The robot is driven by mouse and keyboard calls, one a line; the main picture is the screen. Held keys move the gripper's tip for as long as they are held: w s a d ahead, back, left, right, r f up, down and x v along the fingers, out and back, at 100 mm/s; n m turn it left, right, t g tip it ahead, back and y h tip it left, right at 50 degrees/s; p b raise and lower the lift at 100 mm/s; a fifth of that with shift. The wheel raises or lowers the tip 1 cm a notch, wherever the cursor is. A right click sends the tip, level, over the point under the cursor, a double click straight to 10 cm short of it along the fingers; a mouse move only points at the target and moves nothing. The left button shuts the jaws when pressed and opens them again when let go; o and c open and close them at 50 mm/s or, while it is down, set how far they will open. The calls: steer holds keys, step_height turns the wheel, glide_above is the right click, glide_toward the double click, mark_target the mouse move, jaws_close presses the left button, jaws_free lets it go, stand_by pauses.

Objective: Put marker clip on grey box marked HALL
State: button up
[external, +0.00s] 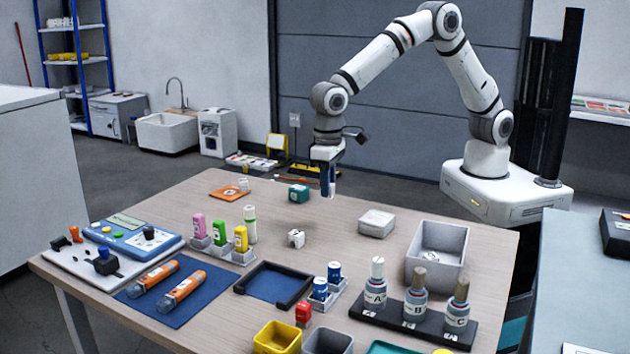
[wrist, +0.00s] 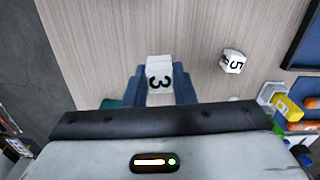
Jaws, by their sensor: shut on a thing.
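My gripper (external: 328,184) hangs above the far part of the table, its blue fingers pointing down. In the wrist view the gripper (wrist: 160,92) is shut on a small white marker clip (wrist: 159,79) with a black 3 on it. The clip is held off the table between the fingertips. A second white piece (external: 296,238) stands mid-table; in the wrist view this piece (wrist: 232,61) is marked 5. A low light-grey box (external: 376,223) lies right of and nearer than my gripper; its marking is too small to read.
A teal box (external: 298,193) sits left of my gripper, beside an orange pad (external: 229,193). An open grey bin (external: 464,243) and a black rack (external: 361,311) of bottles stand at the right. Bare table lies between gripper and light-grey box.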

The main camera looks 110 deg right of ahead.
steer(key=s+a+r+p, duration=0.1)
steer(key=s+a+r, duration=0.2)
steer(key=s+r, duration=0.15)
steer(key=m+p, duration=0.1)
glide_above(378, 216)
step_height(378, 216, down, 4)
steer(key=shift+f, duration=2.45)
steer(key=o, duration=1)
steer(key=shift+c, duration=0.2)
steer(key=shift+r, duration=0.1)
